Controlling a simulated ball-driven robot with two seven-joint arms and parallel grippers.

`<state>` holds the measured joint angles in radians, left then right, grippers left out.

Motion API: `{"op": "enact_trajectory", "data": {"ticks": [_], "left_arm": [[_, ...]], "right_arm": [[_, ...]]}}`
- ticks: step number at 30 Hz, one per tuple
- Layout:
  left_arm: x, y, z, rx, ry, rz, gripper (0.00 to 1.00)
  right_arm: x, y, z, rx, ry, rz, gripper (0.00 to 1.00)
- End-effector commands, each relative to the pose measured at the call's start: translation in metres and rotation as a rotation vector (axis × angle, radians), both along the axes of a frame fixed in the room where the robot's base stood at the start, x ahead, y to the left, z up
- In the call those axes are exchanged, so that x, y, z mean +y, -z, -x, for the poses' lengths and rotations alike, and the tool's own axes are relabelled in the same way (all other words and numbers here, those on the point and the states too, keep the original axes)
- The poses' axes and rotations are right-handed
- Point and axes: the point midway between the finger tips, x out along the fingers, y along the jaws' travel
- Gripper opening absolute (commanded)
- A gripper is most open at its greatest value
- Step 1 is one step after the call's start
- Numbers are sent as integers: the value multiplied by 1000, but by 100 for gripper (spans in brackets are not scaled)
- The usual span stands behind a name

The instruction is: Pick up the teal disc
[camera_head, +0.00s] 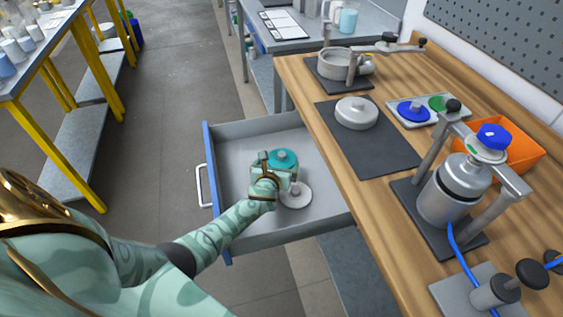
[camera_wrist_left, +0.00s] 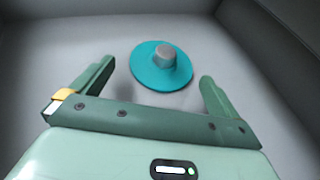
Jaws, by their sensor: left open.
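The teal disc (camera_head: 284,157) lies on the floor of the open drawer (camera_head: 233,139), with a short grey knob at its centre. In the left wrist view the teal disc (camera_wrist_left: 148,74) lies flat beyond and between the fingers, apart from both. My left gripper (camera_head: 276,172) is over the drawer, just on the near side of the disc. In the left wrist view my left gripper (camera_wrist_left: 158,82) is open and empty. My right gripper is not in either view.
A pale grey disc (camera_head: 296,195) lies in the drawer beside my gripper. The wooden bench (camera_head: 310,108) borders the drawer on the right. On it are a grey lid (camera_head: 356,113), a tray with blue and green discs (camera_head: 413,111), a metal vessel (camera_head: 454,190) and an orange bin (camera_head: 525,155).

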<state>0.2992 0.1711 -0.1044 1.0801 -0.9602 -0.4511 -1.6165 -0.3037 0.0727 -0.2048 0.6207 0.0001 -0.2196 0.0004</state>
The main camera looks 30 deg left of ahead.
Motion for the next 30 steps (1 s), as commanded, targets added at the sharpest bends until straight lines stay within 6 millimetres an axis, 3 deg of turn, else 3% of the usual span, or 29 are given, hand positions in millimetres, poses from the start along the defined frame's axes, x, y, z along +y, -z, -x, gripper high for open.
{"op": "enact_trajectory", "data": {"ticks": [10, 19, 23, 30], "left_arm": [[17, 17, -42, 2, -1, 0, 100], [20, 13, -48, 0, -1, -2, 100], [20, 13, -48, 0, -1, -2, 64], [20, 13, -48, 0, -1, -2, 63]], "right_arm": [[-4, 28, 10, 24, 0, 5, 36], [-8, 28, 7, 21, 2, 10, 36], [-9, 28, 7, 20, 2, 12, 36], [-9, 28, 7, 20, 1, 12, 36]]}}
